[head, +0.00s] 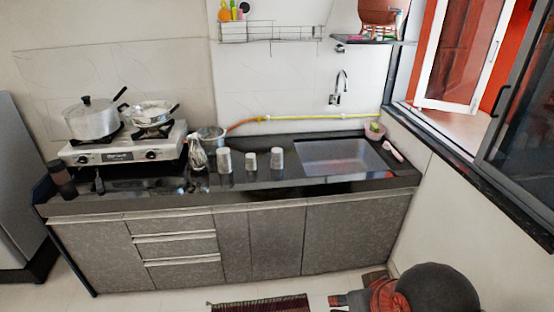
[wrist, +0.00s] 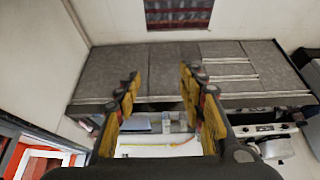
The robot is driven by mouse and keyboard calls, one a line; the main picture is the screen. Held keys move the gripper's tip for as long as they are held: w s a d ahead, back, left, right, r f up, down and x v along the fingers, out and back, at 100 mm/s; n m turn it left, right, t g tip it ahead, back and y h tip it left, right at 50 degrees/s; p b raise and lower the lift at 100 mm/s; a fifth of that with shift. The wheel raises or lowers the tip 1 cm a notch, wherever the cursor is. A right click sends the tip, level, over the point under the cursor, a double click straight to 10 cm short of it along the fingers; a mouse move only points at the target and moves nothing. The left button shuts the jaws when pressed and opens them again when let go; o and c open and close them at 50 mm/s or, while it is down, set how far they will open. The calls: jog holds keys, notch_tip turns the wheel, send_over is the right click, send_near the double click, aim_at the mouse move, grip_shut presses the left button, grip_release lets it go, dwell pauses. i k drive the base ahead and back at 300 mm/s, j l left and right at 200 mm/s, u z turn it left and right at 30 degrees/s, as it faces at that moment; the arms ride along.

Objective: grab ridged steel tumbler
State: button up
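Three small metallic tumblers stand upright in a row on the dark counter: a left one (head: 224,161), a shorter middle one (head: 250,161) and a right one (head: 276,158). At this size I cannot tell which is the ridged one. My gripper (wrist: 159,82) shows in the wrist view with its yellow-padded fingers spread wide and nothing between them. That view is upside down. The counter lies well beyond the fingertips, and its small items are too blurred to tell apart. My gripper is apart from the tumblers.
A sink (head: 343,157) lies right of the tumblers. A steel pot (head: 211,137) and a clear vessel (head: 197,156) stand to their left. Farther left is a stove (head: 122,149) with a lidded pot (head: 91,120). A wire rack (head: 270,32) hangs above. An open window (head: 465,52) is at right.

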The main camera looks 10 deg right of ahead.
aim_at(276, 162)
jog(key=i+j+z, duration=0.45)
jog(key=i+j, duration=0.2)
jog(key=i+j+z, duration=0.25)
jog(key=i+j, duration=0.15)
jog(key=i+j+z, duration=0.2)
jog(key=j, duration=0.3)
jog(key=i+j+z, duration=0.25)
jog(key=j, duration=0.25)
jog(key=i, duration=0.05)
